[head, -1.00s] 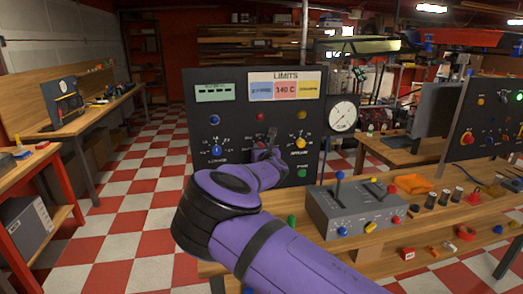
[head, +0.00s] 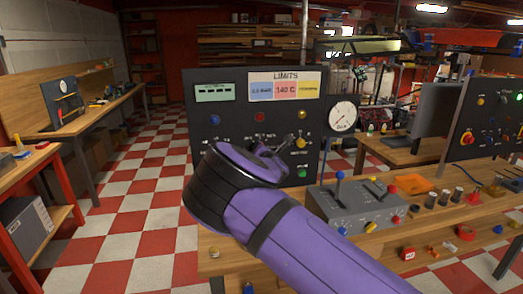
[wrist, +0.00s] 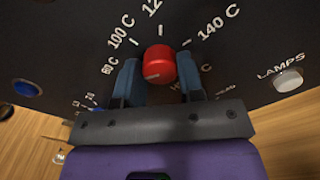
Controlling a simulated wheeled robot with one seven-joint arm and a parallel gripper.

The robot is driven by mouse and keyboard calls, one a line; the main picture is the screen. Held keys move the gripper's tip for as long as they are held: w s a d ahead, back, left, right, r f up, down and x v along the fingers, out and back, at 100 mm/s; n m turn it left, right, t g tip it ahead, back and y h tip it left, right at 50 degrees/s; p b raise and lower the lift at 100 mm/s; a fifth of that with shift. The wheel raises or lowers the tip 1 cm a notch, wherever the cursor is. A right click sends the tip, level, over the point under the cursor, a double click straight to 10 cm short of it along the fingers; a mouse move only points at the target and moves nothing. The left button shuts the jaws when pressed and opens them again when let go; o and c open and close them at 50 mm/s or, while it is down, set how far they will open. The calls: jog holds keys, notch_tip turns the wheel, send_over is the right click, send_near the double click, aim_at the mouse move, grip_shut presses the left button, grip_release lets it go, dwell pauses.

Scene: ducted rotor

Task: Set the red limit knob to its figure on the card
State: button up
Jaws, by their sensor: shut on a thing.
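The red limit knob (wrist: 161,62) is in the wrist view, on a dark panel with a printed scale around it. I can read 100 C at its upper left and 140 C at its upper right. A pale mark shows low on its face; where it points is unclear. My gripper (wrist: 160,78) is shut on the knob, with one blue finger on each side. In the head view my arm hides the knob. The LIMITS card (head: 285,76) is at the panel top; its red field (head: 285,90) reads 140 C.
A blue button (wrist: 26,88) and a white LAMPS button (wrist: 288,80) flank the knob in the wrist view. In the head view a yellow knob (head: 301,143), a round gauge (head: 342,116) and a grey lever box (head: 360,208) are to the right.

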jog(key=shift+f+m, duration=0.1)
jog(key=shift+m, duration=16)
jog(key=o, duration=0.9)
